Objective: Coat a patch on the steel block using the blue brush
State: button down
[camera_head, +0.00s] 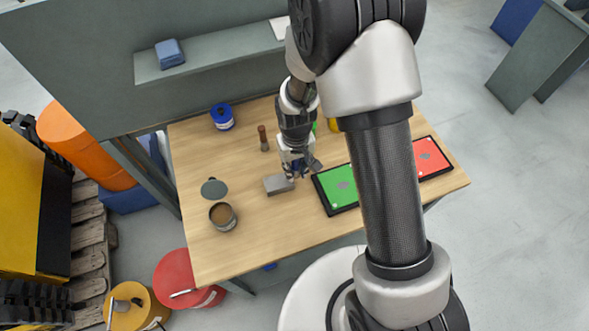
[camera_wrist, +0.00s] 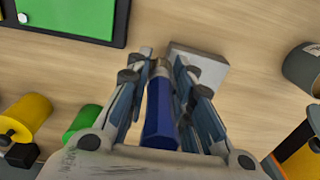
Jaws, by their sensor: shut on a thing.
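My gripper (camera_head: 297,170) is over the wooden table, close to the grey steel block (camera_head: 278,185). In the wrist view my gripper (camera_wrist: 160,72) is shut on the blue brush (camera_wrist: 160,112), with its blue handle between the fingers. The brush's metal collar points toward the steel block (camera_wrist: 208,70), which is partly hidden by a finger. The bristles are hidden, so I cannot tell whether they touch the block. An open can (camera_head: 222,215) with brown contents stands left of the block, and a dark round disc (camera_head: 213,188) lies behind it.
A green panel (camera_head: 337,188) in a black frame lies right of the block, and a red panel (camera_head: 432,157) lies farther right, partly behind my arm. A blue can (camera_head: 222,117) and a brown-topped upright item (camera_head: 263,138) stand at the back. The table's front left is clear.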

aim_at(293, 164)
jog(key=r+p, duration=0.1)
jog(key=r, duration=0.2)
jog(key=shift+a+p, duration=0.3)
jog(key=shift+p, duration=0.05)
jog(key=shift+d+r+p, duration=0.1)
jog(key=shift+r+p, duration=1.25)
jog(key=shift+r, duration=0.65)
jog(key=shift+w+f+b, duration=0.15)
jog(key=shift+f+b, duration=0.25)
jog(key=shift+b, duration=1.8)
